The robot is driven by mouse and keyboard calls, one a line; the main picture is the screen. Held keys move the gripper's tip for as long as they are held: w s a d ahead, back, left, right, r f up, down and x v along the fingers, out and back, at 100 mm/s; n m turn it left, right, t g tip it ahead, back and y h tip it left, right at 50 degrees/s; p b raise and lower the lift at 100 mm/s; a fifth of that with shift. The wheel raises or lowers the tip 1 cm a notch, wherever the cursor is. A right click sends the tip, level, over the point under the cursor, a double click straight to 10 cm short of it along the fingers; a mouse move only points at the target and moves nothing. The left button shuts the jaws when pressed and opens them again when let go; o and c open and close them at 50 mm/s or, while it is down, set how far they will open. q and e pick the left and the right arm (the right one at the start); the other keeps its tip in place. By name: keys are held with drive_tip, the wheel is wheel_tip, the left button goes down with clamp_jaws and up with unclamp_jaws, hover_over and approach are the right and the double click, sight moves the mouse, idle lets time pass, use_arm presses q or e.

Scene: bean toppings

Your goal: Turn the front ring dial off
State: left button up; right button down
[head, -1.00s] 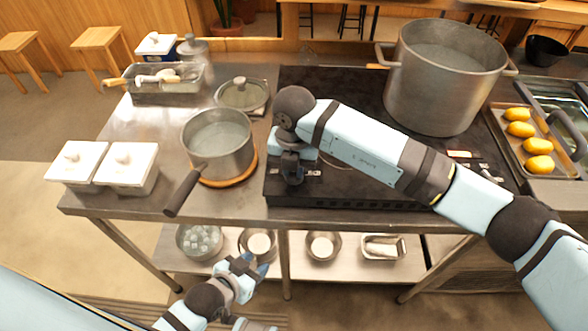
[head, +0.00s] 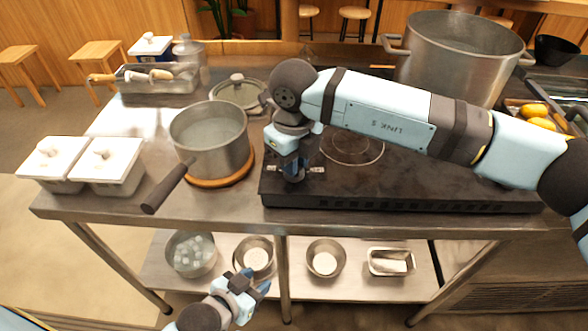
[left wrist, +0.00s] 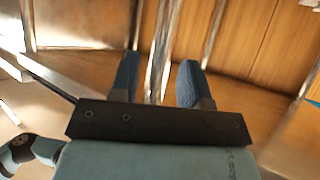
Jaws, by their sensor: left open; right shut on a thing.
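The black cooktop (head: 400,185) sits on the steel table. A ring (head: 350,147) is marked on its surface, with nothing standing on it. My right gripper (head: 293,176) points down at the cooktop's front left corner. It is shut on the front ring dial there, which its fingers mostly hide. Small pale markings (head: 317,170) show beside the fingers. My left gripper (head: 256,284) is low in front of the table, by the lower shelf. It is open and empty, and its two blue fingers show apart in the left wrist view (left wrist: 157,85).
A saucepan (head: 210,140) stands on a wooden trivet left of the cooktop, its handle towards the front edge. A large stockpot (head: 455,60) is at the back right. White-lidded containers (head: 105,165) stand at the left; bowls (head: 325,258) are on the lower shelf.

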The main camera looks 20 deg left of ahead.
drive_tip(key=shift+f+n+b, duration=0.15)
drive_tip(key=shift+n+b, duration=0.15)
drive_tip(key=shift+n, duration=0.2)
use_arm(q)
drive_tip(key=shift+w+d+f+t+b, duration=0.2)
drive_tip(key=shift+d+t+b, duration=0.25)
drive_tip(key=shift+b, duration=0.75)
use_arm(e)
drive_tip(key=shift+n, duration=1.6)
use_arm(q)
drive_tip(key=shift+r, duration=0.15)
use_arm(e)
drive_tip(key=shift+r, duration=0.2)
drive_tip(key=c, duration=1.1)
unclamp_jaws()
